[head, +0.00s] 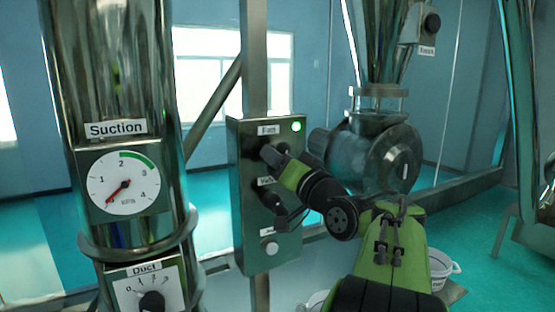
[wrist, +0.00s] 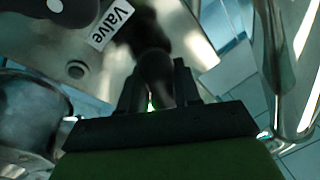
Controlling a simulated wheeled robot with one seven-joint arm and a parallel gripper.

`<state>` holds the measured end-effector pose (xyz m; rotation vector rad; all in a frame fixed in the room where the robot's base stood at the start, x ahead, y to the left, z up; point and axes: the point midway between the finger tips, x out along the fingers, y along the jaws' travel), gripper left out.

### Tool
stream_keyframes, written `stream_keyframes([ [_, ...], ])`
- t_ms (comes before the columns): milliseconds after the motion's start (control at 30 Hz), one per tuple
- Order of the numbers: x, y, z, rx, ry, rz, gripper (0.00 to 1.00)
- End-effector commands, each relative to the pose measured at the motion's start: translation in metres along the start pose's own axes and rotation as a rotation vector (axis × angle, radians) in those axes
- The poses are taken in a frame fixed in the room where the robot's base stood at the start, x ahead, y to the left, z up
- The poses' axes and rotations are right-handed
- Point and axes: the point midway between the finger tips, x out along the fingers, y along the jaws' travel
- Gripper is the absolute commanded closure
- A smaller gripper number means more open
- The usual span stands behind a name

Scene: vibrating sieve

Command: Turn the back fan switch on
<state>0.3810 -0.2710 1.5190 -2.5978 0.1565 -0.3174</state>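The control panel (head: 248,240) is a grey metal box. Its Fan label (head: 268,129) is at the top, with a lit green lamp (head: 298,126) at the upper right. The dark fan switch (head: 267,151) is below the label. My gripper (head: 281,166) reaches it from the right. In the wrist view my gripper's two dark fingers (wrist: 157,90) stand either side of a dark knob (wrist: 154,68) and look closed on it; the contact itself is in shadow. The Valve label (wrist: 111,24) shows beside it. My gripper partly hides the switch in the head view.
The valve knob (head: 270,198) and a pale button (head: 271,247) are lower on the panel. The suction pipe with its gauge (head: 123,182) stands left. A round metal housing (head: 385,158) is behind my arm. A white bucket (head: 441,266) is at the lower right.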

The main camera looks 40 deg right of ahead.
Motion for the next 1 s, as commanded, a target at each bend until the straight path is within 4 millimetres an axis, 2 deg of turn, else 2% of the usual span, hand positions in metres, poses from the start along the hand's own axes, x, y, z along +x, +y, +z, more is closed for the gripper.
stream_keyframes([
  [33,0.000,0.000,0.000,0.000,0.000,0.001,0.59],
  [100,0.000,0.000,0.000,-0.001,0.000,0.000,0.51],
  [333,0.000,0.000,0.000,-0.002,0.000,0.000,0.51],
  [433,-0.007,0.001,0.000,-0.003,0.002,0.001,0.51],
  [567,-0.035,0.003,0.002,-0.004,0.004,0.003,0.51],
  [833,-0.112,0.003,0.004,-0.005,0.004,0.003,0.51],
  [1000,-0.122,0.003,0.008,-0.010,-0.002,-0.008,0.51],
])
